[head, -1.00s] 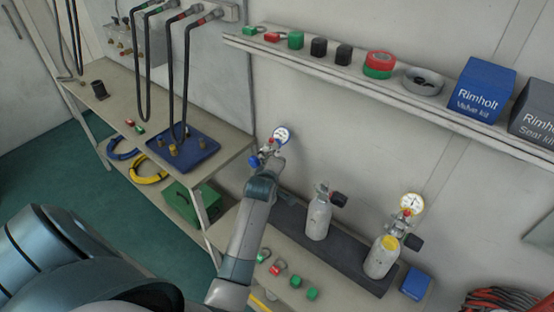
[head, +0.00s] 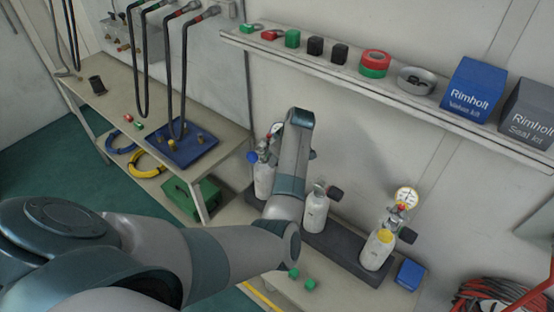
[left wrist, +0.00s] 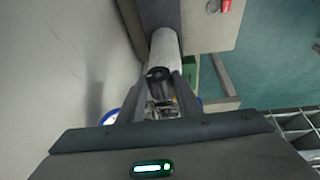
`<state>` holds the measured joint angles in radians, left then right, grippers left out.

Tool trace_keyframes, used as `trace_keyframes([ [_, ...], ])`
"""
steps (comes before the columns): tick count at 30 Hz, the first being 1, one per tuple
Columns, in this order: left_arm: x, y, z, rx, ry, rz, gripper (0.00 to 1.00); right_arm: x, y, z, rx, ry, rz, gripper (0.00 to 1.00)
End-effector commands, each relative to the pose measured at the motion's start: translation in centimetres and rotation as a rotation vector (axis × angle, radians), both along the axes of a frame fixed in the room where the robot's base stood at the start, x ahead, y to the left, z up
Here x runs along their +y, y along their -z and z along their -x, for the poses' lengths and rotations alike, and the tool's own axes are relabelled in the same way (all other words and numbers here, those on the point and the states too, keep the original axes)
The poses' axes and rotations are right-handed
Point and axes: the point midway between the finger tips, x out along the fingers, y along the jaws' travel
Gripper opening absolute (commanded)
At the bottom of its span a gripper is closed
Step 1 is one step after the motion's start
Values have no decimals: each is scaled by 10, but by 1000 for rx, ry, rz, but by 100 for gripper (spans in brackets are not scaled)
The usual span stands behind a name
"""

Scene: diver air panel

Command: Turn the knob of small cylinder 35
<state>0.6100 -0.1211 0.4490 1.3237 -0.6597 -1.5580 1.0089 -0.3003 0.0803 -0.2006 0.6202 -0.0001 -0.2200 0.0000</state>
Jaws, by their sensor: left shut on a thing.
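Three small white cylinders stand in a dark rack (head: 335,245) on the low bench. The left cylinder (head: 263,180) has a gauge (head: 277,128) and a blue fitting; my forearm partly covers it. The middle cylinder (head: 316,212) has a black knob (head: 335,193). The right cylinder (head: 376,252) has a yellow collar, a gauge and a black knob. No number is readable. My left gripper is hidden in the head view. In the left wrist view, my left gripper (left wrist: 160,85) is shut at the valve top of a white cylinder (left wrist: 164,48), apparently on the left cylinder's knob, mostly hidden.
A shelf (head: 400,90) with caps, tape and boxes runs above the cylinders. A blue box (head: 408,275) stands right of the rack. Green fittings (head: 309,284) lie in front. A higher bench with a blue tray (head: 185,148) and hanging hoses is at left.

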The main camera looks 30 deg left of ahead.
Motion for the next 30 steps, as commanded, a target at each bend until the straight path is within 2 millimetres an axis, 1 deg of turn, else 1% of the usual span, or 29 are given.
trace_keyframes([
  [6, 0, 1, -3, 140, 1, -12, 9, -2, 7, 0, 0, -1, 2, 31],
  [12, 0, 1, -5, 216, 0, -19, 9, -2, 10, 0, 0, 0, 2, 31],
  [19, 0, 1, -5, 248, -1, -23, 9, -2, 11, 0, 0, 0, 2, 31],
  [29, 0, 1, -5, 250, 0, -22, 9, 1, 11, 0, -1, 1, -1, 31],
  [30, 0, 1, -5, 250, 0, -22, 36, 1, 11, 0, -1, 2, -1, 31],
])
